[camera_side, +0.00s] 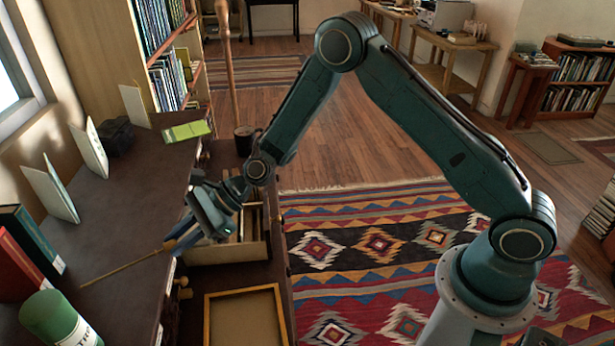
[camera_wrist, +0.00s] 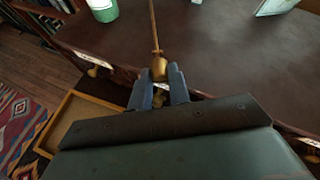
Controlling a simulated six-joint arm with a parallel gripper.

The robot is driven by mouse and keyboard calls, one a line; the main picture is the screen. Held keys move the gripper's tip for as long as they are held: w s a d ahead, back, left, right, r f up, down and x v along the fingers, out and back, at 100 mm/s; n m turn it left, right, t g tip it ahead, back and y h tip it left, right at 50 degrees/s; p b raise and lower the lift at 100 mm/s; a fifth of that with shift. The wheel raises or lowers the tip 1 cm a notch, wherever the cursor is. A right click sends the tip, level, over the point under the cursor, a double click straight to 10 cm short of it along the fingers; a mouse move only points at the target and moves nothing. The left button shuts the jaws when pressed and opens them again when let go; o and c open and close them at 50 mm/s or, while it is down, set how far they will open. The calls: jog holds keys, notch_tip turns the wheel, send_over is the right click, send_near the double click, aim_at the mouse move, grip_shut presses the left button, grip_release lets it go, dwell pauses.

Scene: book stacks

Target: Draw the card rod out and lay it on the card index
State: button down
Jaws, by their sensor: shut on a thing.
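The card rod (camera_side: 125,268) is a thin brass-coloured rod with a thicker knob at its near end. My gripper (camera_side: 188,238) is shut on the knob end, and the rod points away to the left over the dark desk top. In the wrist view the rod (camera_wrist: 154,28) runs straight ahead from between the fingers of my gripper (camera_wrist: 160,88). The card index looks to be the open wooden drawer (camera_side: 252,252) with cards in it, just below and right of my gripper. My gripper hides part of it. I cannot tell whether the rod touches the desk.
A wood-framed tray (camera_side: 208,325) lies in front of the drawer. The desk's middle is clear.

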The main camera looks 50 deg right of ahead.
jog(key=shift+f, duration=2.05)
jog(key=c, duration=1.2)
grip_release()
jog(key=shift+c, duration=0.2)
jog(key=shift+d, duration=0.15)
jog(key=v, duration=1.3)
jog(key=shift+s+d+r, duration=0.2)
jog(key=shift+r, duration=0.05)
